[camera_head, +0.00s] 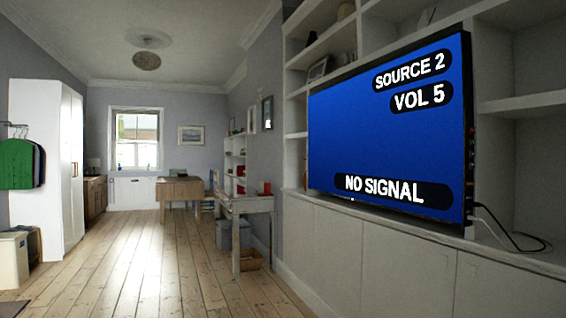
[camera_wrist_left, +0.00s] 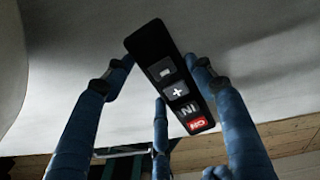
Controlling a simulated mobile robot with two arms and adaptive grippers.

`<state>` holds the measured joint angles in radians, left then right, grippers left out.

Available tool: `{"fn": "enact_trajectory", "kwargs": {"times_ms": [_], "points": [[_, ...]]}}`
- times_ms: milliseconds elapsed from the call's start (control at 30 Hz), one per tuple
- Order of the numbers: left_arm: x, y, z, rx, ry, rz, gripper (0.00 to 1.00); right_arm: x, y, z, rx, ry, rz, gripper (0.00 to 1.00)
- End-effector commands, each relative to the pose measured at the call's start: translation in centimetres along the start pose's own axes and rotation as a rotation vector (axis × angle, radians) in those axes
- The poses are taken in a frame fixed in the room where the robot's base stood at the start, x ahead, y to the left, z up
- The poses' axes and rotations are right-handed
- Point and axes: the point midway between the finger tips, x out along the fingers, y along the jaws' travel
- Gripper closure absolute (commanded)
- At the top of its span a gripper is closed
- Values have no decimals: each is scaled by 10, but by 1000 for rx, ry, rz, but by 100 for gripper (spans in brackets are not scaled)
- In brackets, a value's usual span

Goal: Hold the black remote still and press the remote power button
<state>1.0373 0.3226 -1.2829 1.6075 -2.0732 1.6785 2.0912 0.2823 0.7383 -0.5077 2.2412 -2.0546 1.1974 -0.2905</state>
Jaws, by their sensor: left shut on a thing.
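The black remote (camera_wrist_left: 165,75) is in the left wrist view, tilted, with its far end up and to the left. Its face shows a minus button, a plus button (camera_wrist_left: 177,92), a grey button marked like "IN" (camera_wrist_left: 188,111) and a red button (camera_wrist_left: 196,125) at the near end. My left gripper (camera_wrist_left: 161,62) is shut on the remote, with blue fingers on both sides of it. Another blue finger shows below and behind the remote. The remote and both grippers are out of the head view. I do not see my right gripper for certain.
A television (camera_head: 390,135) on a white cabinet (camera_head: 400,262) at the right shows a blue screen with "SOURCE 2", "VOL 5" and "NO SIGNAL". A side table (camera_head: 243,206) stands along the right wall. The floorboards (camera_head: 140,270) at the left and middle are mostly clear.

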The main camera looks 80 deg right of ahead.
Motion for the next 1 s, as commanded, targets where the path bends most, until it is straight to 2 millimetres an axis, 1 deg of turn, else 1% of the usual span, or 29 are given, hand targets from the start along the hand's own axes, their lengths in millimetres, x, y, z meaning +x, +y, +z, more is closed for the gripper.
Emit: {"fn": "enact_trajectory", "kwargs": {"times_ms": [300,333,433,767,867,967,1000], "points": [[0,0,0,0,0,0,74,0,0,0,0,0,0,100],[0,0,0,0,0,0,43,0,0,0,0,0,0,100],[0,0,0,0,0,0,23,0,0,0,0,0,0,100],[-2,0,0,0,0,-1,23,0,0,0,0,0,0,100],[-11,-1,0,1,0,-3,23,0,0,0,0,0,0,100],[-28,-2,0,1,-1,-5,23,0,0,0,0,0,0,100],[-37,-2,0,1,-1,-5,23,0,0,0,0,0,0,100]]}}
